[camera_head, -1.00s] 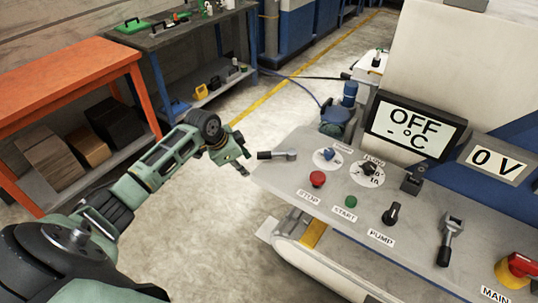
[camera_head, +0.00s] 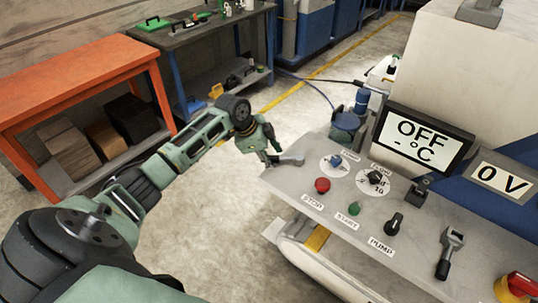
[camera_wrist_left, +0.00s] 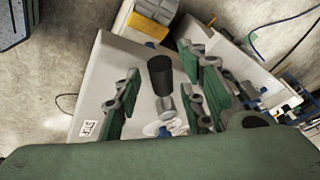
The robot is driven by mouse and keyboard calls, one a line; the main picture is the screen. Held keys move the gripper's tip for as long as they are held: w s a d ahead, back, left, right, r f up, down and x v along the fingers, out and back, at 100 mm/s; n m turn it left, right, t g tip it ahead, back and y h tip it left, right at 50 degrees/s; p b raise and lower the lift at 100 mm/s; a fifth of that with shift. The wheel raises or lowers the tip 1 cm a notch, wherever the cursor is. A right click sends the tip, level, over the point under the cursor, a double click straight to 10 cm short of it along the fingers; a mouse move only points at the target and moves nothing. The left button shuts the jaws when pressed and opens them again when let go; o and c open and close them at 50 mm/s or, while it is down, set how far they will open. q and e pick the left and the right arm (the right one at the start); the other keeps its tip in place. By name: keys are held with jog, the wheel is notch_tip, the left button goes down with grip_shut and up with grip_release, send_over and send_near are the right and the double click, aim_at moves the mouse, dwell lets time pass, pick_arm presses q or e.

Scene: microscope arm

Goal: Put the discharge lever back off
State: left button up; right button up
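A lever (camera_head: 291,159) with a grey metal base sits at the left end of the control panel (camera_head: 330,205); its label is not readable. My left gripper (camera_head: 272,157) is at its handle end, over the panel's left edge. In the left wrist view, the lever's black handle (camera_wrist_left: 160,75) stands between the two spread fingers of my left gripper (camera_wrist_left: 163,90), with gaps on both sides. A second lever (camera_head: 449,252) with a black grip is at the panel's right. My right gripper is not in view.
The panel carries a red stop button (camera_head: 322,185), a green start button (camera_head: 354,208), a black pump knob (camera_head: 393,223) and dial knobs close to the lever. A display (camera_head: 422,137) reads OFF. An orange table (camera_head: 75,75) stands left; open floor lies between.

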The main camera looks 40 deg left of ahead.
pick_arm(q)
jog(key=shift+s, duration=0.1)
jog(key=shift+c, duration=0.7)
grip_shut()
